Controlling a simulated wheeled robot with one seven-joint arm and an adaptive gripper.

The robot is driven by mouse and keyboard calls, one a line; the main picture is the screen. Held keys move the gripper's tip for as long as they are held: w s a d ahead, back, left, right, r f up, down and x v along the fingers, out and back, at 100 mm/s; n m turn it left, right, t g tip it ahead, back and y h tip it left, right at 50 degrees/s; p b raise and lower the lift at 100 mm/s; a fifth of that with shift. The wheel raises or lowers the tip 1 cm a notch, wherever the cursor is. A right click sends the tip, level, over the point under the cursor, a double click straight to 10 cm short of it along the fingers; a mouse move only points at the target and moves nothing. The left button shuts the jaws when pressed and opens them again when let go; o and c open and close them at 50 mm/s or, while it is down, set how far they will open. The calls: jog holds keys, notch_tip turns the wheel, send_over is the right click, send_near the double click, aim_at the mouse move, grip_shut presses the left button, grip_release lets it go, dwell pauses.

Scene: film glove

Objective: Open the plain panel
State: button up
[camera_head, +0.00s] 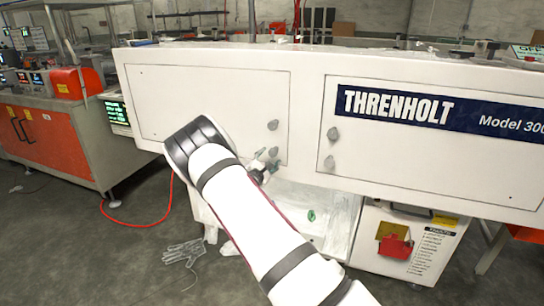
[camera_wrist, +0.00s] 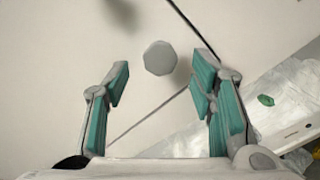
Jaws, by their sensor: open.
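The plain panel (camera_head: 200,95) is the white, unlettered left door on the machine front, and it looks closed. Two grey knobs sit near its right edge, an upper knob (camera_head: 273,125) and a lower knob (camera_head: 273,151). My gripper (camera_head: 264,164) is at the panel's lower right corner, just below the lower knob, partly hidden by my arm. In the wrist view my gripper (camera_wrist: 160,88) is open, with green-padded fingers spread. A grey faceted knob (camera_wrist: 160,58) shows ahead between the fingers, apart from both.
The lettered panel (camera_head: 430,150) with its own two knobs adjoins on the right. Below is a recess with pale film (camera_head: 318,212) and a green scrap. A glove (camera_head: 184,251) and red hose (camera_head: 140,224) lie on the floor. An orange-fronted machine (camera_head: 50,138) stands left.

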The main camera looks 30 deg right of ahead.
aim_at(272, 154)
jog(key=shift+b+x, duration=0.4)
jog(key=shift+x, duration=2.05)
grip_shut()
